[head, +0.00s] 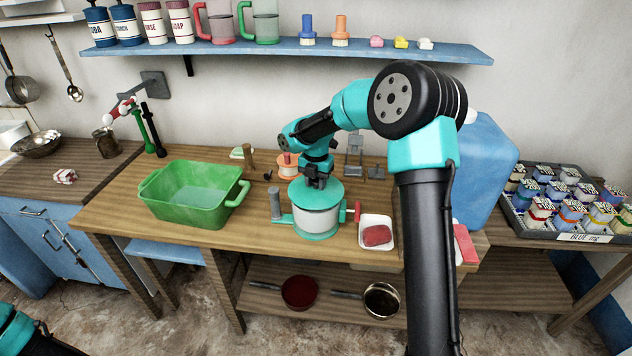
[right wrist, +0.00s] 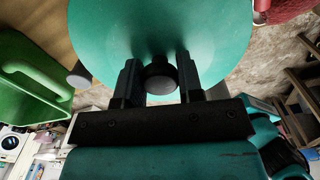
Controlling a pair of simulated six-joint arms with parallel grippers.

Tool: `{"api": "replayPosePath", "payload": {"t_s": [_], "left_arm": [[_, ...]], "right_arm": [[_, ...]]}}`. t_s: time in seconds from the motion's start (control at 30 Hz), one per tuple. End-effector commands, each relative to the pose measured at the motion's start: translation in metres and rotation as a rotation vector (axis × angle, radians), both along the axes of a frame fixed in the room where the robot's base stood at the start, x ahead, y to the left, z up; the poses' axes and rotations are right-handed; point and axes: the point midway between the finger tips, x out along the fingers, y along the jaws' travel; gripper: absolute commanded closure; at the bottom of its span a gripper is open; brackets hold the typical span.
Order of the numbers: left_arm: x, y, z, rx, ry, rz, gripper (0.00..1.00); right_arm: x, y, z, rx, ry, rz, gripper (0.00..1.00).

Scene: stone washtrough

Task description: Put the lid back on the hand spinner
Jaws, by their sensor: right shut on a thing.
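The hand spinner (head: 318,222) stands on the wooden bench, with a pale drum, a teal base, a grey upright handle at its left and a red knob at its right. The round teal lid (head: 328,194) covers the drum's top and looks level; I cannot tell whether it touches the rim all round. My right gripper (head: 316,180) is above the lid, shut on its dark knob. In the right wrist view the knob (right wrist: 160,78) sits between the fingers, with the lid (right wrist: 160,30) beyond. Only a piece of my left arm shows at the lower left; its gripper is out of view.
A green tub (head: 195,207) stands left of the spinner. A white dish (head: 376,222) with a red block is close at its right. An orange spool (head: 288,166) and a grey stand (head: 355,158) are behind. A blue container (head: 487,170) is farther right.

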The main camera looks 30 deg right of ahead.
Motion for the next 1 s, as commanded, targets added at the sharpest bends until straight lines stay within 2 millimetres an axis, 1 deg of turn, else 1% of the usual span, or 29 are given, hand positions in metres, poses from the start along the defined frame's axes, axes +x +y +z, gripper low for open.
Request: {"api": "replayPosePath", "payload": {"t_s": [0.43, 0.47, 0.5, 0.73, 0.9, 1.0], "left_arm": [[0.0000, 0.0000, 0.0000, 0.000, 0.000, 0.000, 0.41], [0.0000, 0.0000, 0.0000, 0.000, 0.000, 0.000, 0.41], [0.0000, 0.0000, 0.0000, 0.000, 0.000, 0.000, 0.41], [0.0000, 0.0000, 0.0000, 0.000, 0.000, 0.000, 0.41], [0.0000, 0.0000, 0.0000, 0.000, 0.000, 0.000, 0.41], [0.0000, 0.0000, 0.0000, 0.000, 0.000, 0.000, 0.41]], "right_arm": [[0.0000, 0.0000, -0.0004, 0.000, 0.000, 0.000, 0.90], [0.0000, 0.0000, -0.0004, 0.000, 0.000, 0.000, 0.63], [0.0000, 0.0000, -0.0004, 0.000, 0.000, 0.000, 0.59], [0.0000, 0.0000, -0.0004, 0.000, 0.000, 0.000, 0.37], [0.0000, 0.0000, -0.0004, 0.000, 0.000, 0.000, 0.36], [-0.0001, 0.0001, -0.0005, 0.000, 0.000, 0.000, 0.26]]}}
